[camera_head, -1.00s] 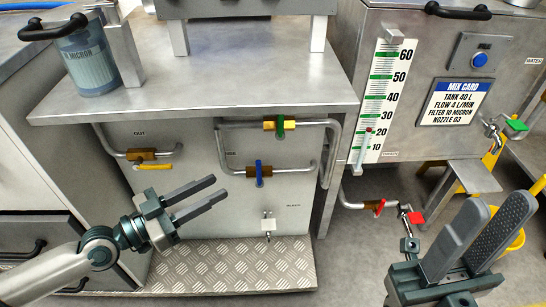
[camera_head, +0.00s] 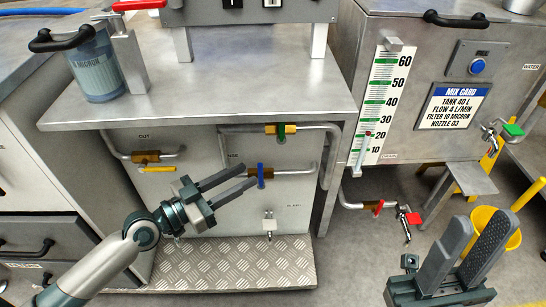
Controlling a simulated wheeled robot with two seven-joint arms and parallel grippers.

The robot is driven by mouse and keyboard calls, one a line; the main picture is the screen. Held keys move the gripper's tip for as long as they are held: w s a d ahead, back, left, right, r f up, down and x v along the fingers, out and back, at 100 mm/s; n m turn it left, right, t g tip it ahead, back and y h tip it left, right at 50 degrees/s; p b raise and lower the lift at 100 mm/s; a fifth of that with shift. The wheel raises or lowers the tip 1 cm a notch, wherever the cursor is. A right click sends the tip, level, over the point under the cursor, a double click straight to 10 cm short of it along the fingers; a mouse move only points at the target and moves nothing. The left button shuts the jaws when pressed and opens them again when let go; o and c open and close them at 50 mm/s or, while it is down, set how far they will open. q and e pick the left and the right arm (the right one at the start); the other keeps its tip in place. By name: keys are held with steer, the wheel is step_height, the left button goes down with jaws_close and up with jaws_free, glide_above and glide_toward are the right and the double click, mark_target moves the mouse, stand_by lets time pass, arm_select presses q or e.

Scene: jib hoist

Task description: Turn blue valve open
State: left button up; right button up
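The blue valve handle (camera_head: 261,172) stands upright in the head view, crosswise to its horizontal pipe, on a brass body (camera_head: 252,171) on the panel under the bench. My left gripper (camera_head: 249,176) is open and empty. Its fingertips point right and appear just left of the blue handle, overlapping the brass body. I cannot tell whether they touch it or how far in front they are. My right gripper (camera_head: 484,222) is open and empty at the lower right, pointing up, far from the blue valve.
A green-handled valve (camera_head: 281,131) sits above the blue one. A yellow-handled valve (camera_head: 156,168) is to the left. A small tap (camera_head: 270,224) is below. The bench top (camera_head: 250,90) overhangs the panel, and a tread-plate step (camera_head: 230,265) lies beneath. A red-handled valve (camera_head: 378,206) is to the right.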

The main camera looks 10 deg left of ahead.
arm_select(q)
steer(key=x, duration=1)
jaws_close()
